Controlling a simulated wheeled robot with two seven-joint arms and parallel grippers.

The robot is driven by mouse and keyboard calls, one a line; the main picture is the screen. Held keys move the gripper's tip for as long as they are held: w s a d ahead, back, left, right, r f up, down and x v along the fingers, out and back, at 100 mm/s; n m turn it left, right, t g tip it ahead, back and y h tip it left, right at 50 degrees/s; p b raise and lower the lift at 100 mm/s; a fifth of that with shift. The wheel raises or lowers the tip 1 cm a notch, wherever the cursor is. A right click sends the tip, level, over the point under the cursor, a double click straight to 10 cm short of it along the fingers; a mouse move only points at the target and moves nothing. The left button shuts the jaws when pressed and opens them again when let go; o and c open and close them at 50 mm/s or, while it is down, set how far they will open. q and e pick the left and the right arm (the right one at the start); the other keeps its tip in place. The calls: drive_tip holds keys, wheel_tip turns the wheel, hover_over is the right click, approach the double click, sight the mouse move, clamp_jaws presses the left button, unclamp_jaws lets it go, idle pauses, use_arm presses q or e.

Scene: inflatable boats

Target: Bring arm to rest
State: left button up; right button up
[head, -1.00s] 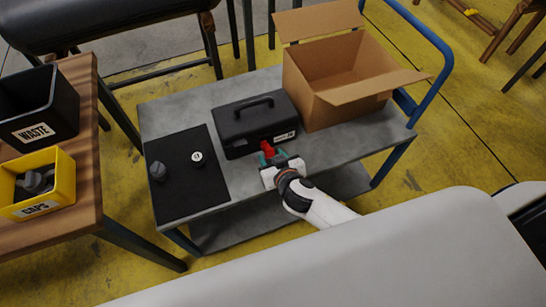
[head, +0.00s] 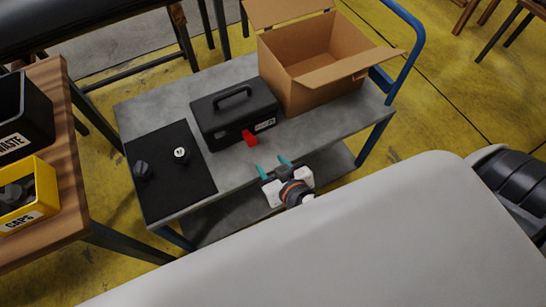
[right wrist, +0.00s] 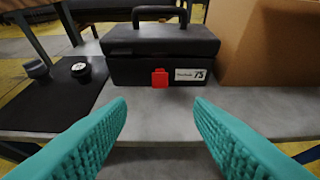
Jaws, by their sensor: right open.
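My right gripper (head: 274,168) is open and empty near the front edge of the grey cart, with its teal fingers apart. In the right wrist view its fingers (right wrist: 160,125) spread wide, with nothing between them. A black toolbox (head: 232,112) with a top handle sits on the cart in front of it. A red latch piece (head: 249,138) is on the toolbox's front face, beside a white label; the red piece also shows in the right wrist view (right wrist: 160,78). The gripper is apart from the toolbox. My left gripper is not in view.
The grey cart (head: 225,165) also carries an open cardboard box (head: 310,85) and a black mat (head: 185,190) with two small dark round items. A wooden table at left holds a black WASTE bin (head: 22,118) and a yellow CAPS bin (head: 42,180). Yellow floor surrounds the cart.

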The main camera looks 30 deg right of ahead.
idle(0.4)
drive_tip(key=s+d+f+n+g+p, duration=0.1)
drive_tip(key=s+d+f+g, duration=0.1)
drive_tip(key=f, duration=0.6)
drive_tip(key=s+d+f+n+g+p, duration=0.1)
drive_tip(key=f+g, duration=0.1)
drive_tip(key=f, duration=0.6)
drive_tip(key=s+d+f+g+p, duration=0.1)
drive_tip(key=s+d+f+g, duration=0.1)
drive_tip(key=s+f, duration=0.8)
drive_tip(key=s+d+f+g+p, duration=0.1)
drive_tip(key=s+d+f+g, duration=0.2)
drive_tip(key=s+f, duration=0.7)
drive_tip(key=s+g, duration=0.2)
drive_tip(key=s, duration=0.3)
drive_tip(key=shift+f, duration=0.35)
drive_tip(key=shift+s, duration=0.1)
